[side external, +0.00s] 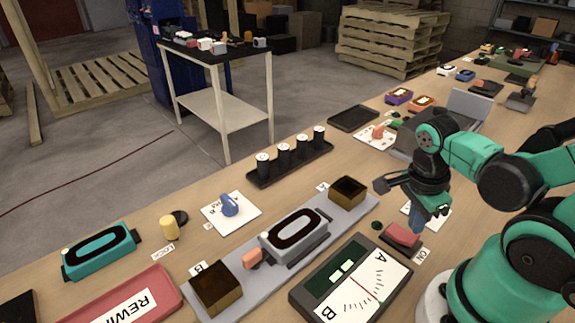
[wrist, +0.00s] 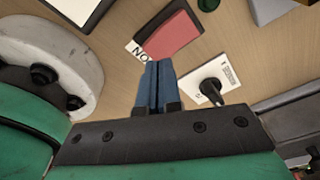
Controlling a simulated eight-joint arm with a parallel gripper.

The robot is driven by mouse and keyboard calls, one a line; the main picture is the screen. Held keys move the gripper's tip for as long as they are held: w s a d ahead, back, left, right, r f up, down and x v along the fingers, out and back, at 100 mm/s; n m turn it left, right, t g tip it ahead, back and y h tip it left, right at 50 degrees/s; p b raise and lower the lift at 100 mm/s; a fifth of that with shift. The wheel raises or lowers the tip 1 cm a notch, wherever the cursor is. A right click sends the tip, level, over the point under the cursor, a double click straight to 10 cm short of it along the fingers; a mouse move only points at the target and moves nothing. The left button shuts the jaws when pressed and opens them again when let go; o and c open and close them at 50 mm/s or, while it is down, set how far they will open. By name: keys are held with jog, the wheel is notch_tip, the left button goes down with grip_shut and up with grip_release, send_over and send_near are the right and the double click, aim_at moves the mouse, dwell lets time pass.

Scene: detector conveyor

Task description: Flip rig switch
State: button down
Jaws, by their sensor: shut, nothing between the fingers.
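A red rocker switch in a dark housing (side external: 402,236) sits on the table next to a white "ON" label (side external: 422,254). The switch also shows in the wrist view (wrist: 175,35), with the label (wrist: 137,52) at its near end. My gripper (side external: 416,227) points down with its blue fingers together and empty. In the side view the fingertips are at the far right edge of the switch. In the wrist view the fingers (wrist: 157,66) overlap its near edge. I cannot tell whether they touch it.
A meter marked A and B (side external: 325,306) lies in front of the switch. A white plate with a black knob (wrist: 211,88) is close to my fingers. A grey rail with two brown boxes (side external: 346,192) lies to the left. A laptop-like grey device (side external: 470,106) stands behind.

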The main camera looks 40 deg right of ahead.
aim_at(405, 237)
notch_tip(405, 237, up, 7)
dwell(0.8)
jog(key=shift+w, duration=0.1)
jog(key=w+a+r+n+t, duration=0.1)
jog(key=w+a+n+t, duration=0.2)
jog(key=n, duration=0.9)
jog(key=w+a+r+n+t+y, duration=0.1)
jog(key=w+a+n+t, duration=0.2)
jog(key=w+n+t, duration=0.2)
jog(key=w+n, duration=0.3)
jog(key=n, duration=0.4)
jog(key=shift+w+a+r+y, duration=0.2)
jog(key=shift+w+a+y, duration=0.1)
jog(key=shift+w+a, duration=0.1)
